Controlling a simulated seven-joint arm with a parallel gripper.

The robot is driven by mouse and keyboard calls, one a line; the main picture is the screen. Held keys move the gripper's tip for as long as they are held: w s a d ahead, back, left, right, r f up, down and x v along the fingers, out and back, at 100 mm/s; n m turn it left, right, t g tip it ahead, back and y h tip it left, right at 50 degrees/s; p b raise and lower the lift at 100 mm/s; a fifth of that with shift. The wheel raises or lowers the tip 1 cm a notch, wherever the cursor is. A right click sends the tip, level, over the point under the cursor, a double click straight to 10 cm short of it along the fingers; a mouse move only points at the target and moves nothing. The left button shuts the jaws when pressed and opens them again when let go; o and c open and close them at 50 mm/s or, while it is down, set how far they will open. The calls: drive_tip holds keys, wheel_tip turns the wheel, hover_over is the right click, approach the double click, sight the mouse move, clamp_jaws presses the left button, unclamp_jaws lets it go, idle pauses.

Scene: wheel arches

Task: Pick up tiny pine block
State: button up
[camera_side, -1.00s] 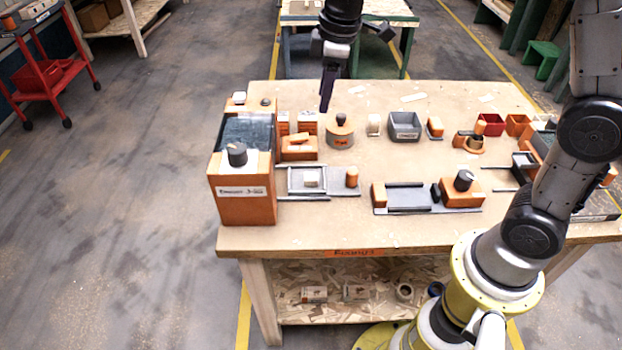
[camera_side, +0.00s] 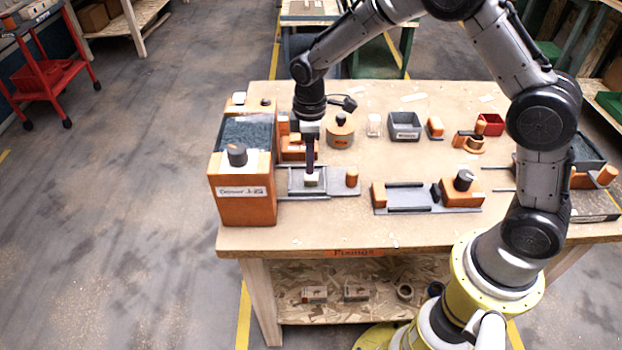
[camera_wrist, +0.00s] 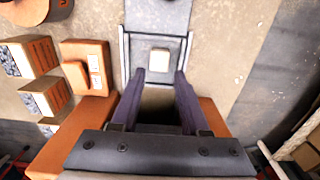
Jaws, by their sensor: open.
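The tiny pine block (camera_side: 312,182) is a small pale block lying on a grey sliding tray (camera_side: 339,186) near the left end of the bench. In the wrist view the block (camera_wrist: 159,60) sits on the tray just beyond my fingertips. My gripper (camera_side: 310,171) points down over the tray, its fingertips at or just above the block. In the wrist view my gripper (camera_wrist: 163,75) has two dark fingers apart with an empty gap between them, roughly in line with the block. I cannot tell whether the fingertips touch it.
An orange box with a dark knob (camera_side: 243,195) stands close left of the tray. An orange cylinder (camera_side: 352,177) stands on the tray's right part. Orange blocks (camera_side: 292,153) and a round lidded pot (camera_side: 340,134) stand behind. Bare bench lies in front.

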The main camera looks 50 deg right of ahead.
sight(311, 180)
drive_tip(key=shift+w+f, duration=0.1)
drive_tip(key=shift+f, duration=2.55)
clamp_jaws()
